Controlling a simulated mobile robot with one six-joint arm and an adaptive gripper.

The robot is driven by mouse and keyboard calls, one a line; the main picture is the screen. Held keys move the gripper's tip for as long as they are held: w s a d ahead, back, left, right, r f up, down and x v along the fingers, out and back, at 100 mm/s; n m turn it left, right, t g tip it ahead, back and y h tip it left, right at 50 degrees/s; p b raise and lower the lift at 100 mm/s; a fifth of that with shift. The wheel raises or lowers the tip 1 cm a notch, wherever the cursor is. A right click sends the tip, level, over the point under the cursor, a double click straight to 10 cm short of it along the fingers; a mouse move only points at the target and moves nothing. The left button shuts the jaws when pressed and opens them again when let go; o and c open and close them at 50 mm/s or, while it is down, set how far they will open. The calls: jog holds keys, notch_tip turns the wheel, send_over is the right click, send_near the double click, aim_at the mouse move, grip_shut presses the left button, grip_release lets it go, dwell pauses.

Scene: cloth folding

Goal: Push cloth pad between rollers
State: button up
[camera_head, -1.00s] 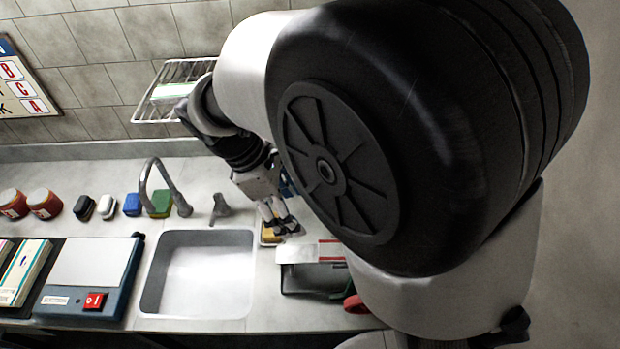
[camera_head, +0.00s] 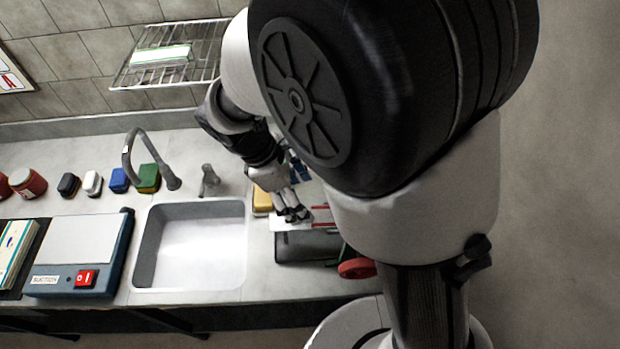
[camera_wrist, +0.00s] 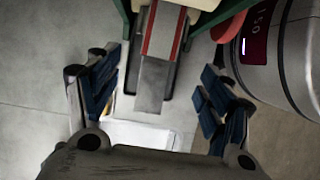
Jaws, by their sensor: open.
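The roller device (camera_head: 312,248) stands on the counter right of the sink, with a dark base, red-edged rails and a red wheel (camera_head: 357,268). In the wrist view its grey feed strip (camera_wrist: 157,75) with red edges runs between my fingers toward a green frame (camera_wrist: 197,18). A flat white piece (camera_wrist: 140,134), perhaps the cloth pad, lies at the near end of that strip, partly hidden by my gripper body. My gripper (camera_head: 297,214) is over the device's left end. Its blue-padded fingers (camera_wrist: 162,78) are spread apart, empty. The rollers themselves are not clear.
A sink (camera_head: 195,245) with a tap lies to the left. A yellow sponge (camera_head: 261,200) sits just left of my gripper. Coloured blocks and red jars (camera_head: 28,183) line the back. A blue box with a red switch (camera_head: 85,277) stands left. A wire rack (camera_head: 165,70) hangs above.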

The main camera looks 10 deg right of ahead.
aim_at(317, 216)
jog(key=b+x, duration=0.2)
jog(key=x, duration=0.6)
jog(key=shift+d+f, duration=0.15)
jog(key=shift+f, duration=0.1)
jog(key=c, duration=1.1)
jog(key=o, duration=1.1)
jog(key=shift+r, duration=0.1)
jog(key=v, duration=1.2)
